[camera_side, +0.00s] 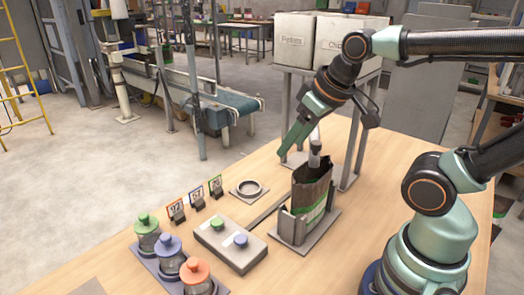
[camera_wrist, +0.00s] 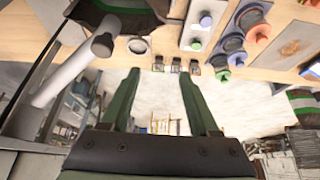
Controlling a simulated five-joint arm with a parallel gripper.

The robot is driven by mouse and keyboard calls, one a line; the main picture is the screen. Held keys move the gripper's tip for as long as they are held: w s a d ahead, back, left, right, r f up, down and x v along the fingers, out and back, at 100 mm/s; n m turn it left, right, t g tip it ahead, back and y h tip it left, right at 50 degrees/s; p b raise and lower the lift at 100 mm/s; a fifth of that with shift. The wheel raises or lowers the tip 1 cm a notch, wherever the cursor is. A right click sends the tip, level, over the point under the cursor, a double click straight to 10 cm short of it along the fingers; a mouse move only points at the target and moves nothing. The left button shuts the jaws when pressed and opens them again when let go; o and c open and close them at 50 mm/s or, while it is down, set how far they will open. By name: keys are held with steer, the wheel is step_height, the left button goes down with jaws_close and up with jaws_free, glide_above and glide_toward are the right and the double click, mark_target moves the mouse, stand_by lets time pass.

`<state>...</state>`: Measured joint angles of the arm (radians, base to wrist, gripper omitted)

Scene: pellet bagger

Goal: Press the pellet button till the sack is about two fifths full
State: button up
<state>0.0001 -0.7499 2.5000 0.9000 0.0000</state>
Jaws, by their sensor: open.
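The button box (camera_side: 228,246) is a pale block on the table with a green button (camera_side: 218,224) and a blue button (camera_side: 240,240). No label shows which is for pellets. The dark sack (camera_side: 312,190) with a green band stands upright in a grey holder (camera_side: 292,228), under a spout (camera_side: 314,155). Its fill level is hidden. My gripper (camera_side: 290,148) is open and empty, above and behind the box, beside the sack's top. In the wrist view its fingers (camera_wrist: 159,74) are apart, and the box (camera_wrist: 203,8) lies at the top.
Jars with green, blue and orange lids (camera_side: 195,267) stand on a tray left of the box. Several number cards (camera_side: 196,198) and a ring on a plate (camera_side: 249,188) stand behind it. Two bins (camera_side: 293,40) sit on a stand above the sack. Table front is partly clear.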

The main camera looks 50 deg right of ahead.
steer(key=shift+w, duration=0.15)
jaws_close()
steer(key=w+a+f+m+g, duration=0.2)
steer(key=w+a+m+g, duration=0.1)
steer(key=w+a+m, duration=0.2)
steer(key=w+a+f+m+g, duration=0.3)
steer(key=w+a+m, duration=0.2)
steer(key=w+m, duration=0.4)
steer(key=shift+f+m, duration=0.15)
steer(key=shift+m, duration=1.85)
steer(key=shift+w, duration=0.1)
